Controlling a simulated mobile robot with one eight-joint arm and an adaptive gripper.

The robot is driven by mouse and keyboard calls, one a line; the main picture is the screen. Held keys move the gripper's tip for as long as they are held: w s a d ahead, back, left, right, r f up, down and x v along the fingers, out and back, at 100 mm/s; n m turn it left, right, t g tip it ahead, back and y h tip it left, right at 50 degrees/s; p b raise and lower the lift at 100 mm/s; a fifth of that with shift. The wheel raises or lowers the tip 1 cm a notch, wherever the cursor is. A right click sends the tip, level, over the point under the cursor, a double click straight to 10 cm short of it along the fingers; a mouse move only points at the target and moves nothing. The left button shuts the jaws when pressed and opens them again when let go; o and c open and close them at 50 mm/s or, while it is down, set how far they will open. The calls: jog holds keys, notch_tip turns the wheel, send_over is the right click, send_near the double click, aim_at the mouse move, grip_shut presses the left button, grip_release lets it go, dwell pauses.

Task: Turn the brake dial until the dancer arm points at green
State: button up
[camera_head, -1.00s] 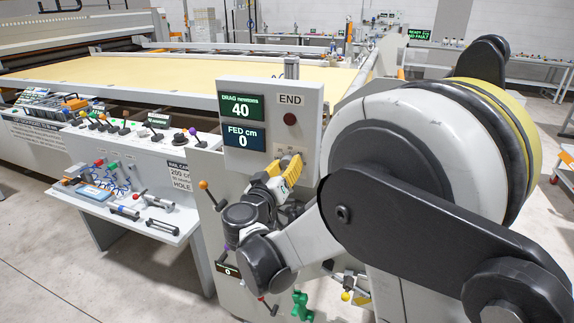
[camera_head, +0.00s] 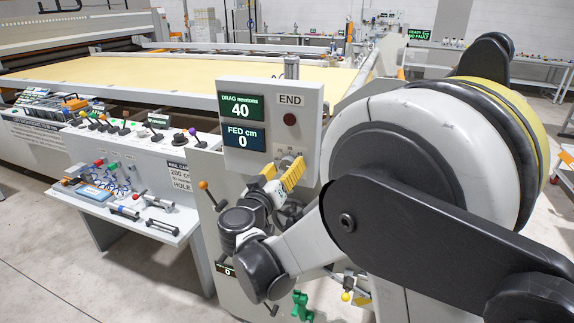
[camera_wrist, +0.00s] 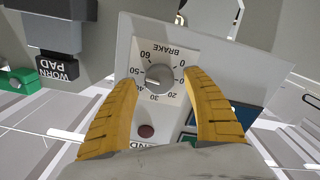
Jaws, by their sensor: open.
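The brake dial (camera_wrist: 158,78) is a round grey knob on a pale scale plate marked BRAKE, shown upside down in the wrist view. My gripper (camera_wrist: 161,90) is open, with one yellow finger on each side of the dial and no clear contact. In the head view my gripper (camera_head: 281,174) is at the lower part of the grey control panel (camera_head: 313,117), and hides most of the dial. The panel's displays read DRAG 40 newtons (camera_head: 241,107) and FED 0 cm (camera_head: 244,136). I cannot make out the dancer arm or its green mark.
A dark red END button (camera_head: 290,119) is on the panel. A lever with an orange knob (camera_head: 203,185) stands left of it. A tool shelf (camera_head: 150,222) is further left. In the wrist view a WORN PAD label (camera_wrist: 58,69) is at left.

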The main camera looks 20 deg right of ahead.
jog(key=v, duration=1)
jog(key=shift+s+a, duration=0.15)
jog(key=shift+s, duration=0.15)
jog(key=s+d+f+n+g+y, duration=0.1)
jog(key=s+d+f+g+y, duration=0.15)
jog(key=d, duration=0.25)
jog(key=s+d+f+g+y, duration=0.1)
jog(key=s+d+f+g, duration=0.15)
jog(key=s+d, duration=0.2)
jog(key=s+a+f+n+g+y, duration=0.1)
jog(key=s+a+f+g+y, duration=0.1)
jog(key=s+y, duration=0.5)
jog(key=s, duration=0.6)
jog(key=shift+s+a+f, duration=0.2)
jog(key=shift+a+f, duration=0.1)
jog(key=shift+a, duration=0.05)
jog(key=shift+d, duration=0.1)
